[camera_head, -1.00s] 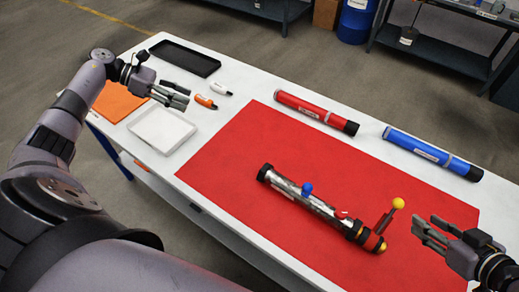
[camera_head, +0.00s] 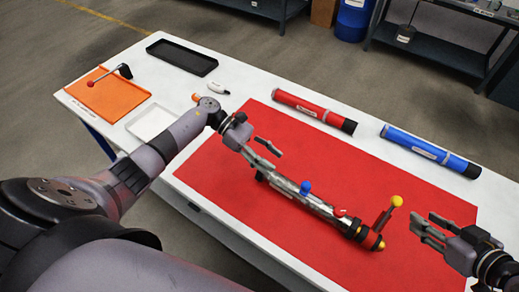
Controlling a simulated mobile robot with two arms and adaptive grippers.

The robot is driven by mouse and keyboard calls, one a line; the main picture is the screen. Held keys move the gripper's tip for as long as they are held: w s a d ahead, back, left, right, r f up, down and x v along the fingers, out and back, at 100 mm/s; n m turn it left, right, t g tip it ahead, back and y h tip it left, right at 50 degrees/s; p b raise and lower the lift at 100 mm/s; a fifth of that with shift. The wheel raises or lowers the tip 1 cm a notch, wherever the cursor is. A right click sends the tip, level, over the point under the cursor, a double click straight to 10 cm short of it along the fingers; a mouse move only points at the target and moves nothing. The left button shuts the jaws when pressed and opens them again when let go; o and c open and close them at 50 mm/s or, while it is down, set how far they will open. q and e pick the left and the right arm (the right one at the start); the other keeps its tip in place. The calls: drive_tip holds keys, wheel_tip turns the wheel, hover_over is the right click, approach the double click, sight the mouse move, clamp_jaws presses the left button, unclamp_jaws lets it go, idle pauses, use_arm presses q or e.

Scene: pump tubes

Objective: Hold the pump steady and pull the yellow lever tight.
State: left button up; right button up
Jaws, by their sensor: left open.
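The pump (camera_head: 322,209) is a silver and black tube lying slantwise on the red mat (camera_head: 300,250), with a blue knob (camera_head: 305,188) on top and a red part at its right end. The yellow lever (camera_head: 397,201) is a dark rod with a yellow ball, sticking up near that right end. My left gripper (camera_head: 277,163) is open above the pump's left end, partly hiding it; I cannot tell whether it touches. My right gripper (camera_head: 423,229) is open and empty, a little right of the lever and apart from it.
A red tube (camera_head: 315,111) and a blue tube (camera_head: 430,153) lie along the table's far side. The mat's front is clear.

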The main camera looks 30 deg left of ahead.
sight(307, 185)
use_arm(q)
drive_tip(key=x, duration=1.3)
drive_tip(key=shift+d, duration=0.2)
drive_tip(key=shift+c, duration=0.4)
clamp_jaws()
